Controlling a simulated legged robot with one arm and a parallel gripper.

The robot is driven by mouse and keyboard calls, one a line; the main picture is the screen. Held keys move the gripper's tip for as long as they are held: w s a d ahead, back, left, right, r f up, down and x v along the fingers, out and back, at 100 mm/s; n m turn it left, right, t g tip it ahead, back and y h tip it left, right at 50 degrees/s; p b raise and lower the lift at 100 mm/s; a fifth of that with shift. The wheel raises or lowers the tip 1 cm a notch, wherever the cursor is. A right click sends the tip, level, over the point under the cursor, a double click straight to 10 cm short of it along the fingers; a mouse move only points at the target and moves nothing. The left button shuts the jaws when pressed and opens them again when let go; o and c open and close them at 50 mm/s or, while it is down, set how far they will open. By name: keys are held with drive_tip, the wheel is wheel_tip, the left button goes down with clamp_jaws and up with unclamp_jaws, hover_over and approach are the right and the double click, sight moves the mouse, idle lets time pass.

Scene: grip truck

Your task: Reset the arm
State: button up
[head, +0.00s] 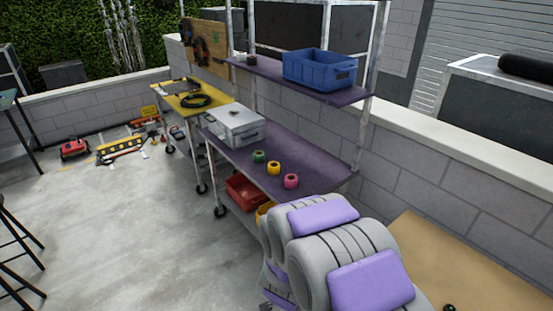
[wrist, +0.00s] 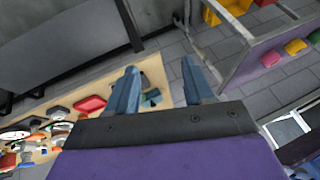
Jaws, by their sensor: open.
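My arm, grey with purple panels, fills the bottom right of the head view, folded near my body. In the wrist view my gripper (wrist: 163,78) shows two blue-grey fingers set apart, so it is open. Nothing is seen held between them. Small dark and teal items (wrist: 151,98) show behind the fingers on a tan surface (wrist: 155,72). The gripper's fingers are not clearly seen in the head view.
A purple-shelved cart (head: 320,180) holds a blue bin (head: 319,69), a grey case (head: 234,124) and green, yellow and pink tape rolls (head: 291,181). A wooden tabletop (head: 440,262) lies right of my arm. Tools lie by the far wall; left floor is mostly clear.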

drive_tip(key=s+a+r+n+g+y+b, duration=0.1)
drive_tip(key=s+a+r+n+g+y, duration=0.25)
drive_tip(key=s+r+n+y, duration=0.6)
drive_tip(key=s+d+r+g+h, duration=0.1)
drive_tip(key=s+d+r+h, duration=0.1)
drive_tip(key=s, duration=0.4)
drive_tip(key=s+d+r+n+g+h, duration=0.1)
drive_tip(key=s+d+r+h, duration=0.1)
drive_tip(key=s+d+r, duration=0.3)
drive_tip(key=s+d+r+g+h+b, duration=0.1)
drive_tip(key=s+d+r+g+h, duration=0.1)
drive_tip(key=s+r, duration=0.3)
drive_tip(key=s+d+h, duration=0.1)
drive_tip(key=s, duration=0.2)
drive_tip(key=shift+s+d+n, duration=0.3)
drive_tip(key=shift+s+n, duration=0.05)
